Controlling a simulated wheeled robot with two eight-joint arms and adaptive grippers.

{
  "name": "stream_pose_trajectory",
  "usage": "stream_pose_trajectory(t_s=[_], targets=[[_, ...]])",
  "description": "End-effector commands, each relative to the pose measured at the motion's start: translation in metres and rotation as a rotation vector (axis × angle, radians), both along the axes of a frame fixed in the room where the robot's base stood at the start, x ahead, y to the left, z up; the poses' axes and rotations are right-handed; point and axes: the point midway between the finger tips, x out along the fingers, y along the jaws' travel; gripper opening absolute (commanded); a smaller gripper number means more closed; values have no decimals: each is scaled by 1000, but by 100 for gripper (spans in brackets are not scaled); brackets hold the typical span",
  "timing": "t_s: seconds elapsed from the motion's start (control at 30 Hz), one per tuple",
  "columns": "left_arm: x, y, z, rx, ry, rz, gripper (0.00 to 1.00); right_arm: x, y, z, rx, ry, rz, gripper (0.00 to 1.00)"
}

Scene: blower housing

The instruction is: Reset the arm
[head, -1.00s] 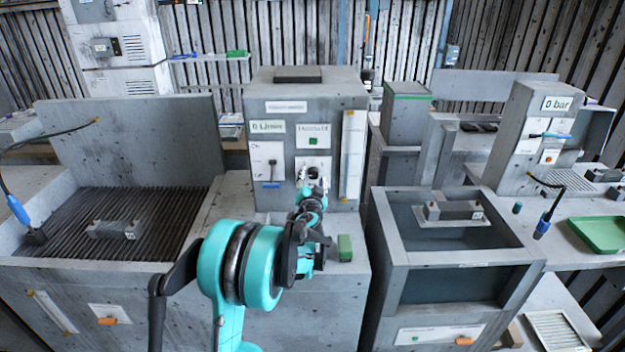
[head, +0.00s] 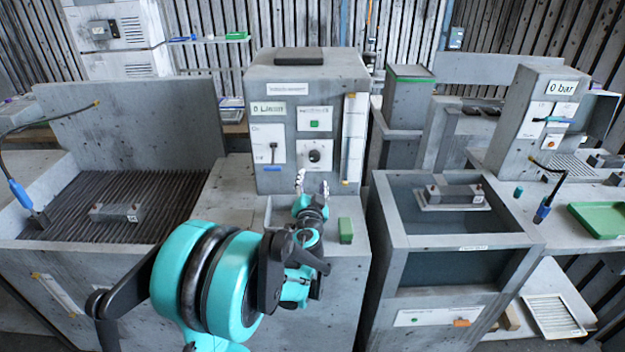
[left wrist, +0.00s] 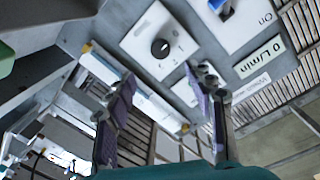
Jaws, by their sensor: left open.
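My left gripper (head: 313,184) is in front of the grey control cabinet (head: 262,92), pointing up toward its face. Its two fingers are apart with nothing between them. In the left wrist view the open gripper (left wrist: 165,112) has purple finger pads. The black round knob (head: 315,156) on its white plate stands beyond the fingertips, apart from them; it also shows in the left wrist view (left wrist: 160,48). The switch panel (head: 268,145) is left of the knob, and the display (head: 268,109) above it starts with 0. My right gripper does not show.
A green block (head: 345,230) sits on the bench just right of my left gripper. A grated basin (head: 75,205) with a grey metal part (head: 117,212) is at left. An open tank (head: 400,215) with another part (head: 456,194) is at right, near a green tray (head: 600,219).

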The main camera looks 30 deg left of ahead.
Motion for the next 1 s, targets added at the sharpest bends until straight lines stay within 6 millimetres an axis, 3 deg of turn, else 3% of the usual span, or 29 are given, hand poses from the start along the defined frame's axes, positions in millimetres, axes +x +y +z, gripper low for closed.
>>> stream_pose_trajectory(t_s=[0.4, 0.57, 0.77, 1.0], targets=[[0, 0, 0, -1, 0, 1, 54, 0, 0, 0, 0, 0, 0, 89], [-14, -7, 9, -46, 15, 23, 54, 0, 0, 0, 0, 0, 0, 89], [-71, -37, 14, -229, 126, 82, 54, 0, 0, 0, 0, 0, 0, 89], [-165, -111, -26, -486, 394, 41, 54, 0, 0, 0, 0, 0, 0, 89]])
